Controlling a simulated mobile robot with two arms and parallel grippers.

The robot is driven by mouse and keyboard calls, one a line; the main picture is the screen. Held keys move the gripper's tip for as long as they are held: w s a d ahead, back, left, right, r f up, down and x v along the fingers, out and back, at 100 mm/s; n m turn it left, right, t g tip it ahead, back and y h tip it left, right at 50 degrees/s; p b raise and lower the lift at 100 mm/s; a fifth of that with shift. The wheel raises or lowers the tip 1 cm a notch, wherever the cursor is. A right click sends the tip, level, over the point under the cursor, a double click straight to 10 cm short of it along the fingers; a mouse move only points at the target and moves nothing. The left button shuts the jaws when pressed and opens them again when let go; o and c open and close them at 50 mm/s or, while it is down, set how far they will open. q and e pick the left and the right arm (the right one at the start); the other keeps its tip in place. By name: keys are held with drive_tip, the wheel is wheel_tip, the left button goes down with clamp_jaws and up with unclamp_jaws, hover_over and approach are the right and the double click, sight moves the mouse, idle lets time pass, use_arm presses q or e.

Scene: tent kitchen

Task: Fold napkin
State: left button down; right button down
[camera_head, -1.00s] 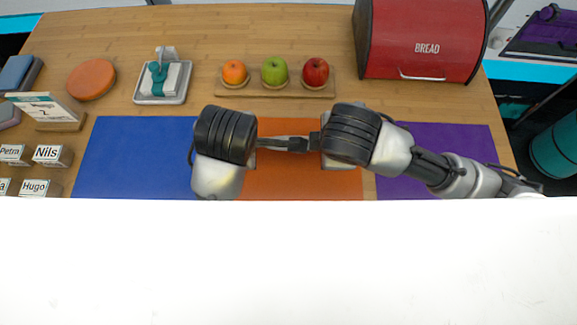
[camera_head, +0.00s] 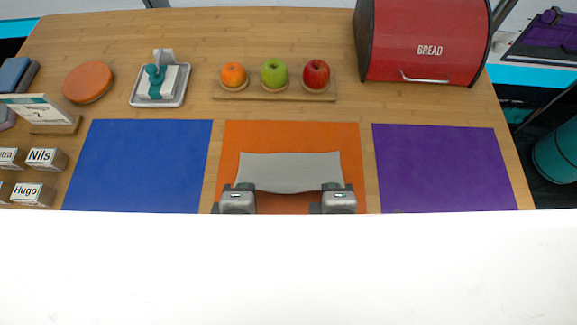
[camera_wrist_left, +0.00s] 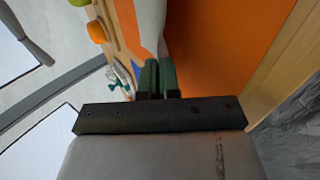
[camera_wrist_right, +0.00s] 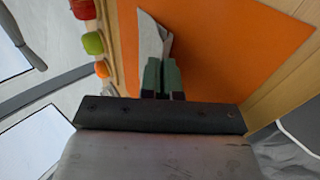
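A light grey napkin (camera_head: 290,171) lies over the orange mat (camera_head: 290,135) in the head view, its near edge sagging between my grippers. My left gripper (camera_head: 238,187) is at its near left corner and my right gripper (camera_head: 338,187) at its near right corner. In the left wrist view the fingers (camera_wrist_left: 158,72) are closed together on the napkin (camera_wrist_left: 151,25). In the right wrist view the fingers (camera_wrist_right: 161,72) are closed on a creased napkin corner (camera_wrist_right: 150,42). Whether the napkin's far part touches the mat is hard to tell.
A blue mat (camera_head: 140,165) and a purple mat (camera_head: 440,165) lie empty on either side. Behind are a fruit board (camera_head: 250,96), a napkin tray (camera_head: 160,100), an orange disc (camera_head: 88,82) and a red bread box (camera_head: 425,40). Name blocks (camera_head: 45,160) stand at the left.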

drive_tip(key=shift+s, duration=0.1)
use_arm(q)
drive_tip(key=c, duration=1)
unclamp_jaws()
drive_tip(key=shift+s, duration=0.1)
use_arm(e)
drive_tip(key=c, duration=1)
unclamp_jaws()
use_arm(q)
drive_tip(key=p+v, duration=0.1)
drive_tip(key=v, duration=0.1)
drive_tip(key=p+v, duration=0.2)
drive_tip(key=shift+r+p, duration=0.3)
drive_tip(key=shift+r, duration=0.2)
use_arm(e)
drive_tip(key=v, duration=0.4)
drive_tip(key=shift+r, duration=0.5)
use_arm(q)
drive_tip(key=r+p, duration=0.1)
drive_tip(key=s+r+p, duration=0.1)
drive_tip(key=r+p, duration=0.3)
drive_tip(key=shift+s+r, duration=0.25)
drive_tip(key=shift+s, duration=0.15)
use_arm(e)
drive_tip(key=r, duration=0.1)
drive_tip(key=s+r, duration=0.1)
drive_tip(key=r, duration=0.3)
drive_tip(key=shift+s+r, duration=0.25)
drive_tip(key=shift+s, duration=0.15)
